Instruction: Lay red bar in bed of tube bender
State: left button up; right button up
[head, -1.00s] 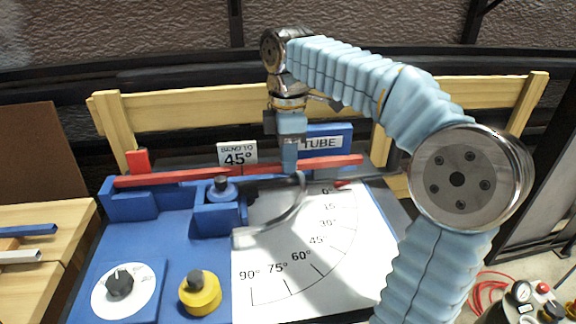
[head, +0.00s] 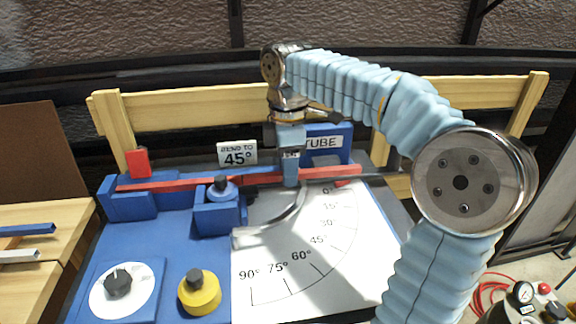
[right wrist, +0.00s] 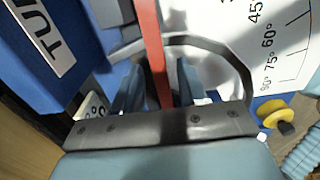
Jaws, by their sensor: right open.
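The long red bar (head: 150,185) lies lengthwise along the back of the blue tube bender (head: 165,235). Its left part rests at the blue block (head: 130,205), passes behind the round blue post (head: 221,187) and runs right past the angle scale. My right gripper (head: 290,183) points down over the bar, right of the post. In the right wrist view the red bar (right wrist: 150,40) runs between the two open fingers (right wrist: 158,88), with a gap visible on both sides. Whether the bar sits fully down in the bed is partly hidden by the gripper. My left gripper is out of view.
A white scale plate (head: 275,270) with a curved metal arm lies in front. A "bend to 45°" sign (head: 237,153) and a blue "TUBE" holder (head: 330,140) stand behind. A yellow knob (head: 200,292) and a dial (head: 120,285) are at the front. Bars lie on the left bench.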

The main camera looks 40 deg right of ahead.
jog(key=shift+r, duration=0.4)
notch_tip(320, 180, up, 12)
jog(key=p, duration=0.3)
jog(key=shift+f, duration=0.1)
